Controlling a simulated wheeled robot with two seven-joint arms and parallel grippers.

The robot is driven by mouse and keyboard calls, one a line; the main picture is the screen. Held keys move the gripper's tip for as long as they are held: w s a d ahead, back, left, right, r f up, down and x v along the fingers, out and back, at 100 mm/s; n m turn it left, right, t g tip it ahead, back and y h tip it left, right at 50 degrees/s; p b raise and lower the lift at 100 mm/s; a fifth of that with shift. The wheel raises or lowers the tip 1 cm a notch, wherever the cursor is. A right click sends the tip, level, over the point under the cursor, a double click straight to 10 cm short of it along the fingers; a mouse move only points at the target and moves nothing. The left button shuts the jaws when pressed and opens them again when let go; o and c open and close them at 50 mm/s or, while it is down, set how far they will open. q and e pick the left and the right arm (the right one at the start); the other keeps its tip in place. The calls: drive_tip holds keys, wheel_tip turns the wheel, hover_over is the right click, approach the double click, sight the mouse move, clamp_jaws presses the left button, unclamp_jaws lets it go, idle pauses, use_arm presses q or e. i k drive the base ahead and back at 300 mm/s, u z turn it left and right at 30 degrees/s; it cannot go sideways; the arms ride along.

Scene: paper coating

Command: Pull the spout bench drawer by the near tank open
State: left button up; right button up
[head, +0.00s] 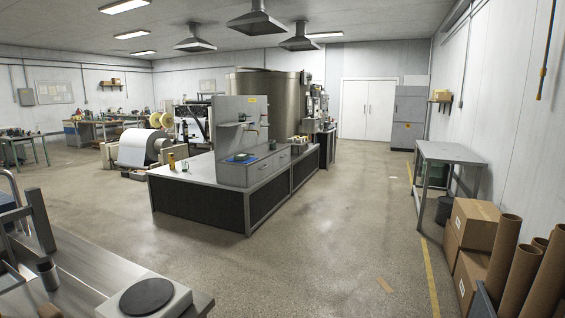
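The large steel tank (268,92) stands behind a grey bench (183,176) in the middle of the room. A raised grey unit on this bench has a spout and tap against its upright panel (226,112). Below the spout, drawer fronts (267,168) with small handles face the right aisle and look shut. They are small and far off, so I cannot tell exactly where one drawer ends and another begins. Neither of my grippers is in view.
A steel table (75,278) with a white, black-topped device (147,297) is close at lower left. Open floor (335,230) lies right of the bench. Cardboard boxes (470,225), tubes (520,275) and a grey table (450,153) line the right wall.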

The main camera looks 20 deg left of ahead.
sight(273, 157)
drive_tip(key=u, duration=0.2)
drive_tip(key=i, duration=3.15)
drive_tip(key=u, duration=0.45)
drive_tip(key=i, duration=5.7)
drive_tip(key=z, duration=0.1)
